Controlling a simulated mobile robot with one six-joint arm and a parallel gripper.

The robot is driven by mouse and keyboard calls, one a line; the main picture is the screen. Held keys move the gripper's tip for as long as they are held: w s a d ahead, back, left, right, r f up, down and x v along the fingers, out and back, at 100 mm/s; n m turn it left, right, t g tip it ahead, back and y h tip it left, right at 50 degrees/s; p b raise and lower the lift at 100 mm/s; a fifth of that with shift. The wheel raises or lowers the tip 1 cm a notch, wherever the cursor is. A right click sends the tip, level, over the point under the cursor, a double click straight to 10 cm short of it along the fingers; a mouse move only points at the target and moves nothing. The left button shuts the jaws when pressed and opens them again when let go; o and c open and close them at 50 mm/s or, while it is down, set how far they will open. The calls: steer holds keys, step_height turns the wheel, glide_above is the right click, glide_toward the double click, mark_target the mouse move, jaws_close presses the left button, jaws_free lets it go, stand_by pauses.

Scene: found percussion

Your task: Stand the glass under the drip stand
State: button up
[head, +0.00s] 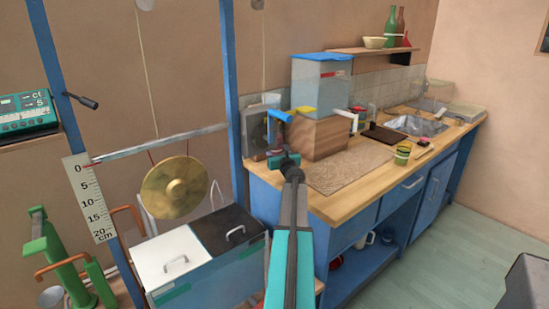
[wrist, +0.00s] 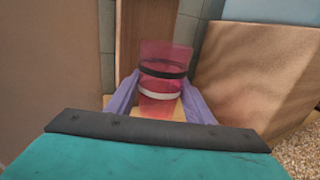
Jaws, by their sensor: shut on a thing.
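A translucent red glass (wrist: 163,85) with a black band and a white band shows in the wrist view. My gripper (wrist: 162,103) is shut on it, with one purple finger on each side. In the head view my gripper (head: 283,158) is over the back left of the counter, beside the wooden box; the held glass is hidden there. A bright blue bent pipe (head: 279,116) shows just behind my gripper. A white spout (head: 345,115) sticks out right of the box. I cannot tell which of these belongs to the drip stand.
A clear tank (head: 320,85) with a blue lid stands on the wooden box (head: 318,138). A green and yellow banded cup (head: 403,155) stands near the counter's front edge. A speckled mat (head: 345,168) lies bare before the box. A sink (head: 418,126) is farther right.

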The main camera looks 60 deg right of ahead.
steer(key=shift+f, duration=1.45)
steer(key=shift+w+f, duration=0.2)
steer(key=shift+f, duration=0.3)
steer(key=shift+f+b, duration=0.15)
steer(key=shift+b, duration=0.15)
steer(key=o, duration=1.3)
steer(key=shift+r, duration=0.2)
steer(key=shift+b+v, duration=0.5)
steer(key=shift+v, duration=5.15)
steer(key=shift+s+a, duration=0.2)
steer(key=shift+s, duration=0.1)
steer(key=shift+s, duration=0.1)
